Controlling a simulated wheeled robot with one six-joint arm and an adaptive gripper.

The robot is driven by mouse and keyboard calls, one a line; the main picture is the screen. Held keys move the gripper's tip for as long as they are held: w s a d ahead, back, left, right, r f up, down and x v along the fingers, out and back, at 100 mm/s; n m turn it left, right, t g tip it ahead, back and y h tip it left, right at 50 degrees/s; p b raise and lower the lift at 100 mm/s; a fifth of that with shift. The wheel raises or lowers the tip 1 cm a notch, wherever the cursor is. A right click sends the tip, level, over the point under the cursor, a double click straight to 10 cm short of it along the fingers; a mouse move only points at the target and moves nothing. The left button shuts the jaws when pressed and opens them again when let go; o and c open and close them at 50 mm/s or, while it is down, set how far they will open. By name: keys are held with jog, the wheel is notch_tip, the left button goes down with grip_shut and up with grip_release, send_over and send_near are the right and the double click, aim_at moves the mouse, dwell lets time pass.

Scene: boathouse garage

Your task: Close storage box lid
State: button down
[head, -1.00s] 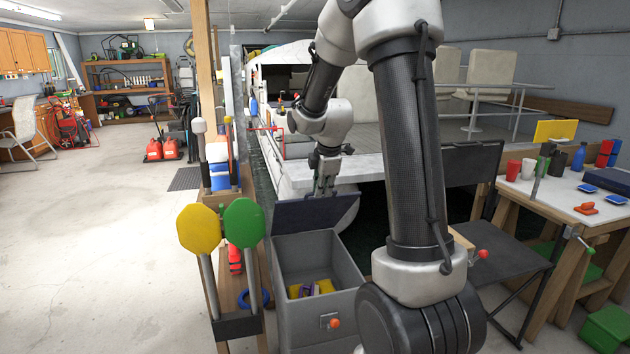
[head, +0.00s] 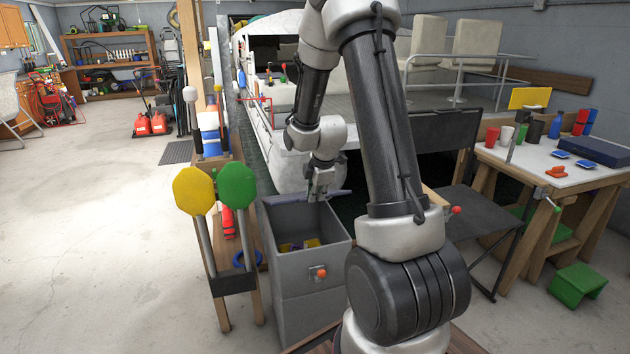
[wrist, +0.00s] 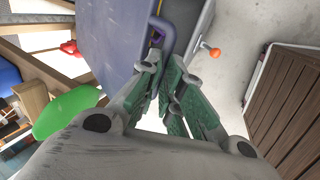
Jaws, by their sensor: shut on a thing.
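The grey storage box (head: 308,262) stands in the middle of the head view with its top open. Its blue-grey lid (head: 286,199) is raised at the back edge and shows almost edge-on as a thin strip. In the wrist view the lid (wrist: 115,55) is a broad flat panel with a bar handle (wrist: 169,38) at its edge. My gripper (head: 318,192) is at the lid's upper edge; in the wrist view its green-padded fingers (wrist: 172,88) are shut on the handle. The fingers partly hide the handle.
Yellow and purple items (head: 300,245) lie inside the box. An orange-red knob (head: 320,272) sticks out of its front. Yellow (head: 194,191) and green (head: 237,185) paddles stand close at the left. Open floor lies left.

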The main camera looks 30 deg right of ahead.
jog(key=c, duration=1.5)
grip_release()
jog(key=shift+a+f, duration=0.1)
jog(key=shift+a, duration=0.05)
jog(key=v, duration=1.2)
jog(key=shift+f, duration=0.1)
